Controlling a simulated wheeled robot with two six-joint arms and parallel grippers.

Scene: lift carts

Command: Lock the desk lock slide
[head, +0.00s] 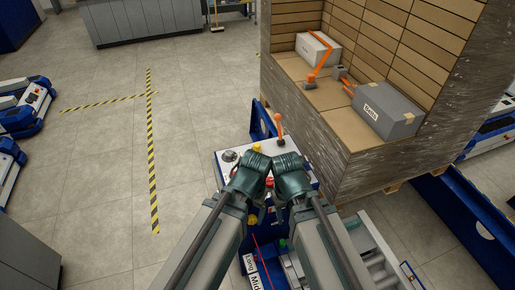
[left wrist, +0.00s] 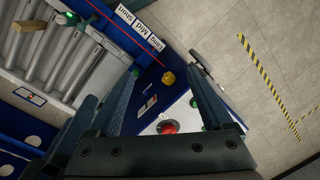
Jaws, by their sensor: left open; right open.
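The lift cart's blue-and-white control desk (head: 226,160) lies below and ahead of my grippers. My left gripper (head: 257,164) is over the desk, open and empty. In the left wrist view its fingers (left wrist: 164,65) stand apart, with a yellow knob (left wrist: 168,77) and a red button (left wrist: 168,127) visible between them. My right gripper (head: 287,164) is close beside the left one, also open and empty. Labels reading Long, Mid and Short (left wrist: 139,32) sit on the desk edge.
An orange-topped lever (head: 279,126) rises at the desk's far edge. A tall wrapped pallet load (head: 330,150) with grey boxes (head: 385,108) stands close on the right. Other blue-and-white carts (head: 28,105) stand at far left. The taped floor (head: 110,170) on the left is free.

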